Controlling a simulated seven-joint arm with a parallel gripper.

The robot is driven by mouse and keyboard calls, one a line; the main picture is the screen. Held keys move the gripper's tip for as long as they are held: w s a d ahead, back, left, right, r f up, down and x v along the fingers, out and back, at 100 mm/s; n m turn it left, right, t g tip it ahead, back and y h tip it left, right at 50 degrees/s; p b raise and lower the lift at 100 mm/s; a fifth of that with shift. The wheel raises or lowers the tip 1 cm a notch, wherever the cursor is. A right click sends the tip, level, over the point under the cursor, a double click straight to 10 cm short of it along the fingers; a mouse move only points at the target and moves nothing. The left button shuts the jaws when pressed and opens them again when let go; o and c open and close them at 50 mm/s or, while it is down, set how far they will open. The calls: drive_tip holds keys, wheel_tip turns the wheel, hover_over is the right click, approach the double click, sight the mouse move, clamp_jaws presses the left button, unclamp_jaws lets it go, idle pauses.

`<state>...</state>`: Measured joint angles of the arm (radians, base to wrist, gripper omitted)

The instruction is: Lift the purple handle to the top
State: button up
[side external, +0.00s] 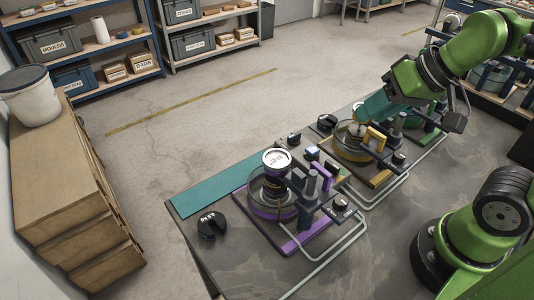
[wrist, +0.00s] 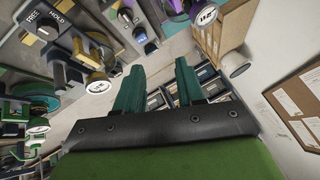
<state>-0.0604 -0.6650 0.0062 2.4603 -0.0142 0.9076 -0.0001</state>
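The purple handle (side external: 330,174) is a small purple block at the dark lever frame of the purple station (side external: 285,238), nearest the front of the bench. A clear drum with a purple ring and a white-topped dark weight stands beside it. My gripper (side external: 366,112) is above the yellow station (side external: 370,172), behind and right of the purple handle and well apart from it. In the wrist view my gripper (wrist: 158,76) shows two teal fingers spread apart with nothing between them. That view is tilted; part of the purple station (wrist: 176,7) shows at its top edge.
The yellow handle (side external: 374,138) is close beneath my gripper. A green station (side external: 428,135) stands farther back. A black knob (side external: 211,226) and a teal mat (side external: 215,190) lie on the bench's left. Pale tubes run along its right side. Wooden drawers (side external: 70,190) stand away left.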

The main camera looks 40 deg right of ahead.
sight(321, 169)
drive_tip(key=shift+w+a+r+n+g+h, duration=1.2)
drive_tip(key=shift+w+a+r+n+g, duration=0.9)
drive_tip(key=shift+a+g, duration=1.5)
drive_tip(key=shift+m+t, duration=0.4)
drive_tip(key=shift+m, duration=0.1)
drive_tip(key=f, duration=1.5)
drive_tip(key=shift+s+a+f, duration=0.15)
drive_tip(key=shift+s+a, duration=0.05)
drive_tip(key=shift+a, duration=0.2)
drive_tip(key=shift+c, duration=0.3)
clamp_jaws()
